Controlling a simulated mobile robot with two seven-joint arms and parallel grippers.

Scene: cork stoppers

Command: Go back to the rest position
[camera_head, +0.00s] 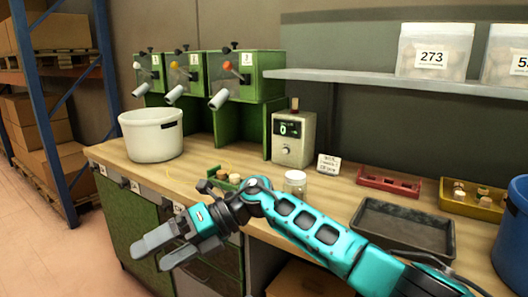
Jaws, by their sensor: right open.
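My right arm is teal and reaches in from the lower right across the front of the wooden counter (215,162). My right gripper (151,256) points to the lower left. Its two grey fingers are apart with nothing between them. It hangs in front of the counter's edge, before the green cabinet front, and appears to touch nothing. My left gripper is not in view. The right wrist and forearm hide part of the counter edge and part of a small green tray (215,172).
A white pot (151,136), green dispensers (262,75), a box with a display (292,140) and a glass jar (295,184) stand on the counter. Near my forearm are a dark tray (400,212), a red rack (388,180), a yellow tray with corks (455,207) and a blue bin (512,235).

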